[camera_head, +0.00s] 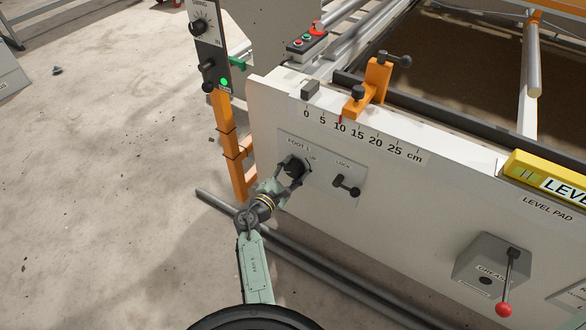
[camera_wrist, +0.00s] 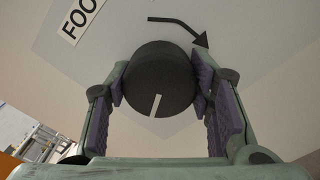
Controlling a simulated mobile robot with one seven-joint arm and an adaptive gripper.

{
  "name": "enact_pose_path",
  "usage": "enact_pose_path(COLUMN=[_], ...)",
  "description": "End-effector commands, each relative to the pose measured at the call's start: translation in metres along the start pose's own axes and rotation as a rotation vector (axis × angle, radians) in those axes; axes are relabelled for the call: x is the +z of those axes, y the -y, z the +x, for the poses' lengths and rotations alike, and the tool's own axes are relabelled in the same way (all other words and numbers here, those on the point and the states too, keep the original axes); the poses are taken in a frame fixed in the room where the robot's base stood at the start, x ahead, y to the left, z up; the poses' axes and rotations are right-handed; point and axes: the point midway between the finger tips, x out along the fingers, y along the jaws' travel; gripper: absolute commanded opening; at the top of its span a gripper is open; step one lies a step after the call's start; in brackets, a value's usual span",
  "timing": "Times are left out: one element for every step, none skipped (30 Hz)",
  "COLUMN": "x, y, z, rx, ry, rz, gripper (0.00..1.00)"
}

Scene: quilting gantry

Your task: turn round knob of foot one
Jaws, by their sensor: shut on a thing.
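The round knob of foot one is black and sits on a grey plate (camera_head: 325,187) marked FOOT 1, on the machine's white side panel. In the head view the knob (camera_head: 294,167) is partly covered by my gripper (camera_head: 292,172). In the wrist view the knob (camera_wrist: 160,80) fills the space between the two purple-padded fingers of my gripper (camera_wrist: 162,88), which are shut on its sides. A white pointer line on the knob points down and slightly left. A curved black arrow (camera_wrist: 182,26) on the plate bends toward the right.
A black LOCK lever (camera_head: 346,184) sits on the same plate, right of the knob. Above is a 0–25 cm scale with an orange stop (camera_head: 370,88). A grey box with a red-knobbed lever (camera_head: 507,280) is at lower right. A grey rail (camera_head: 310,262) lies below my arm.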

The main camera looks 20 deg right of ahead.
Motion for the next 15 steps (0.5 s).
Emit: enact_pose_path(x=[-0.0005,-0.0005,-0.0006,-0.0006,-0.0006,-0.0006,-0.0006,-0.0006,-0.0006,-0.0006,-0.0006,-0.0006,-0.0006,-0.0006,-0.0005], y=[0.0004,0.0005,0.0005,0.0005,0.0005,0.0005,0.0005,0.0005,0.0005,0.0005,0.0005,0.0005,0.0005,0.0005,0.0004], z=[-0.0005,-0.0005,-0.0005,-0.0005,-0.0005,-0.0005,-0.0005,-0.0005,-0.0005,-0.0005,-0.0005,-0.0005,-0.0005,-0.0005,-0.0004], rx=[-0.001,0.000,0.000,0.000,0.000,0.000,0.000,0.000,0.000,0.000,0.000,0.000,0.000,0.000,0.000], ry=[-0.001,-0.001,-0.001,-0.001,-0.001,-0.001,-0.001,-0.001,-0.001,-0.001,-0.001,-0.001,-0.001,-0.001,-0.001], rz=[-0.005,-0.006,-0.007,-0.007,-0.007,-0.007,-0.007,-0.006,-0.006,-0.006,-0.006,-0.006,-0.006,-0.005,-0.005], gripper=[0.20,0.20,0.20,0.20,0.20,0.20,0.20,0.20,0.20,0.20,0.20,0.49,0.51,0.53,0.55])
